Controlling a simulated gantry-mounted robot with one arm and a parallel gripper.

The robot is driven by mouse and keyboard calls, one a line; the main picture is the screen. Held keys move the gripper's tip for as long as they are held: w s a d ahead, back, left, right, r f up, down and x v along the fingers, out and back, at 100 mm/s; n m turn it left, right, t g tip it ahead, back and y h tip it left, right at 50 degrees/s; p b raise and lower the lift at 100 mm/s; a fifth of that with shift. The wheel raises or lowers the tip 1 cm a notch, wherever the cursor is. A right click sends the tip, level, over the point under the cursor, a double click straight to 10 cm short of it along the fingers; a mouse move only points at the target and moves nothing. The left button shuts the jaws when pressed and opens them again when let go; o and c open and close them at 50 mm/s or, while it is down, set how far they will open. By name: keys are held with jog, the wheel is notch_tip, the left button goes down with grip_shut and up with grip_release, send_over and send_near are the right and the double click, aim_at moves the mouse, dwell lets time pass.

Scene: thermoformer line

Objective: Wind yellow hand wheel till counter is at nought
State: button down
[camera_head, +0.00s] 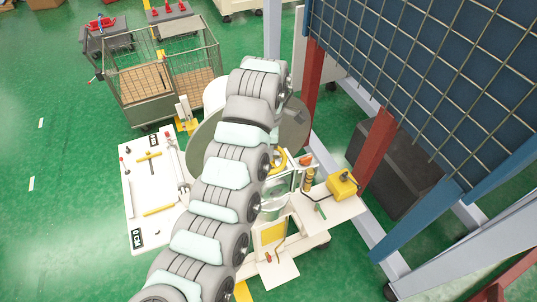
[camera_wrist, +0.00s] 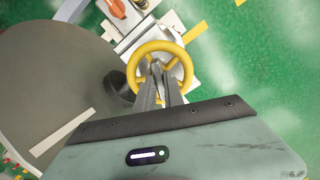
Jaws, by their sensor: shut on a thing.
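The yellow hand wheel (camera_wrist: 177,48) shows in the wrist view as a spoked ring. My gripper (camera_wrist: 157,70) reaches over it from below, and its two dark fingers come together at the wheel's hub and spokes. The fingers are shut on the wheel; exactly which part lies between them is hard to tell. In the head view a piece of the yellow wheel (camera_head: 281,161) shows just right of my arm, which hides the rest and the gripper. No counter reading can be made out in either view.
A large grey disc (camera_wrist: 50,75) lies left of the wheel. A white board with tools (camera_head: 136,205) stands left of my arm. A yellow box (camera_head: 342,184) sits on the machine's right shelf. A blue-framed mesh guard (camera_head: 420,75) rises at right. A wire cart (camera_head: 165,75) stands behind.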

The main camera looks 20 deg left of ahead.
jog(key=n, duration=0.4)
jog(key=shift+n, duration=0.3)
jog(key=c, duration=1.4)
grip_release()
jog(key=shift+o, duration=0.2)
notch_tip(320, 180, up, 11)
jog(key=b, duration=0.1)
jog(key=shift+b, duration=0.35)
jog(key=shift+f, duration=0.1)
